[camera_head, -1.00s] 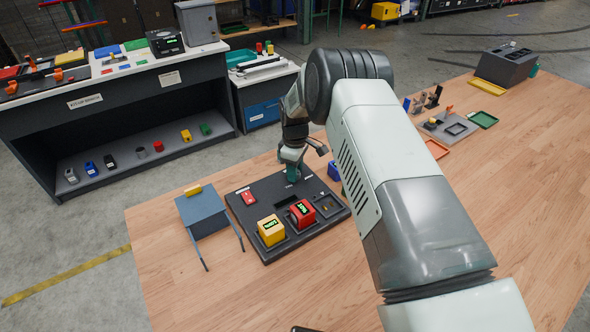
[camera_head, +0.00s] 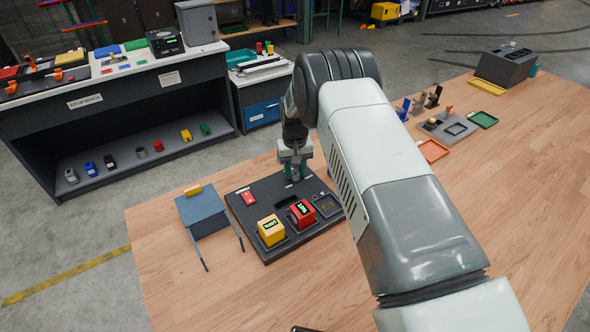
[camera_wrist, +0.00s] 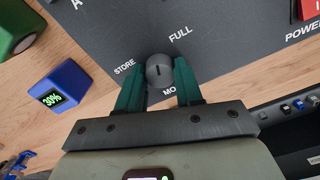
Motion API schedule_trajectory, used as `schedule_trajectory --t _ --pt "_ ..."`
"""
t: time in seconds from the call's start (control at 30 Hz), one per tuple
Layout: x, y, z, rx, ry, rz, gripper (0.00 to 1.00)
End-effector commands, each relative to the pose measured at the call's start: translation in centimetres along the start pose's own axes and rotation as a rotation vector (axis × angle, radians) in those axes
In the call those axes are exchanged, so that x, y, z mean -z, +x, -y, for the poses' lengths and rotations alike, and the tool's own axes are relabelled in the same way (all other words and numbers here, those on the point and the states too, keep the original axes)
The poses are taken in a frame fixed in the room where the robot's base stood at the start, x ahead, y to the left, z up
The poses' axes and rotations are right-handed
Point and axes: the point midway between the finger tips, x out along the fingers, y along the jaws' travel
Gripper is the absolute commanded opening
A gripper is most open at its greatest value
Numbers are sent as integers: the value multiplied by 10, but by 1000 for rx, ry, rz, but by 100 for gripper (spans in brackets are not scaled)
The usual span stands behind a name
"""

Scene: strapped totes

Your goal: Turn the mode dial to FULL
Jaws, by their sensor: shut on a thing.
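The mode dial (camera_wrist: 160,71) is a small round grey knob with a dark line on top, on a dark panel (camera_wrist: 120,35). In the wrist view the STORE label is left of it, FULL is at its upper right, and a partly hidden "MO" label is below. The line runs roughly up and down in the picture, between STORE and FULL; I cannot tell which end is the pointer. My gripper (camera_wrist: 159,84) has its green fingers shut on the dial's two sides. In the head view my gripper (camera_head: 294,174) stands over the panel's far edge and hides the dial.
A yellow block (camera_head: 271,231) and a red block (camera_head: 302,213) with displays sit on the panel, near a red switch (camera_head: 248,198). A blue block (camera_wrist: 60,87) reading 30% and a green block (camera_wrist: 20,25) lie beside it. A blue-grey stand (camera_head: 203,212) is left.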

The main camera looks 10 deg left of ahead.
Motion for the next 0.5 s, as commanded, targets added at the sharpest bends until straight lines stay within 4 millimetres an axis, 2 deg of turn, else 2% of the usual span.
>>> schedule_trajectory --t 0.5 --pt "-1 0 0 -2 465 3 5"
